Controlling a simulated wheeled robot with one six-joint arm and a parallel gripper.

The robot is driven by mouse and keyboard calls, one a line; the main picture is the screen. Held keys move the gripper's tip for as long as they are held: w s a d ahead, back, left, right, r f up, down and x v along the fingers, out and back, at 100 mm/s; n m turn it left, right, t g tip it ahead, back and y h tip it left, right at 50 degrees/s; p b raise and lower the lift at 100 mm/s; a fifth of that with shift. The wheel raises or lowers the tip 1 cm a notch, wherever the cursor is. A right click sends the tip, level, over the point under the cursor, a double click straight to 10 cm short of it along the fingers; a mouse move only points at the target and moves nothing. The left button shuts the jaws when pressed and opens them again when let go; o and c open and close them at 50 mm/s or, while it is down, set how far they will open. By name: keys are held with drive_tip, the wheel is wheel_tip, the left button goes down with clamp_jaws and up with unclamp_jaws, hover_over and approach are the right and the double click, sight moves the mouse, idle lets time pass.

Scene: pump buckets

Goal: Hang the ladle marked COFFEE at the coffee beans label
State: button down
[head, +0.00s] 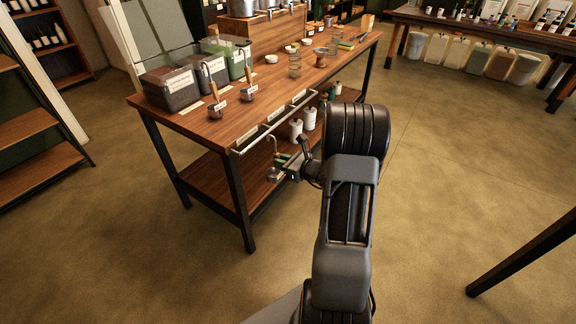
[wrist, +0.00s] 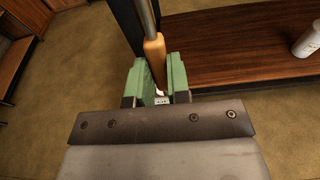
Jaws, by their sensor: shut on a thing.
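My gripper (head: 283,160) is in front of the table's near side, below the rail. It is shut on a ladle (head: 273,174); its bowl hangs low and its hooked end points up, beneath the rail. In the wrist view the ladle's wooden handle (wrist: 155,55) sits between the green finger pads of my gripper (wrist: 157,80). The ladle's marking is not readable. A metal rail (head: 262,137) runs along the table's front edge, with several pale labels (head: 247,134) behind it. Their words are too small to read. Two other ladles (head: 216,108) (head: 248,93) stand on the tabletop.
The wooden table (head: 190,121) holds clear bins (head: 170,88) with dark and green contents, and jars. White bottles (head: 296,128) stand on its lower shelf (head: 210,178). A dark table leg (head: 240,200) is left of my gripper. The floor in front is clear.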

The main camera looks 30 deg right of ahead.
drive_tip(key=shift+r+x, duration=0.2)
drive_tip(key=shift+x, duration=0.85)
drive_tip(key=shift+r+x, duration=0.25)
drive_tip(key=shift+x, duration=0.8)
drive_tip(key=shift+r+x, duration=0.2)
drive_tip(key=shift+x, duration=0.85)
drive_tip(key=shift+w+f+b, duration=0.1)
drive_tip(key=shift+f+b, duration=1.15)
drive_tip(key=shift+f, duration=0.05)
drive_tip(key=shift+f, duration=0.1)
drive_tip(key=c, duration=1)
unclamp_jaws()
drive_tip(key=p+v, duration=0.2)
drive_tip(key=v, duration=1.1)
drive_tip(key=shift+s+d, duration=0.15)
drive_tip(key=shift+s, duration=0.2)
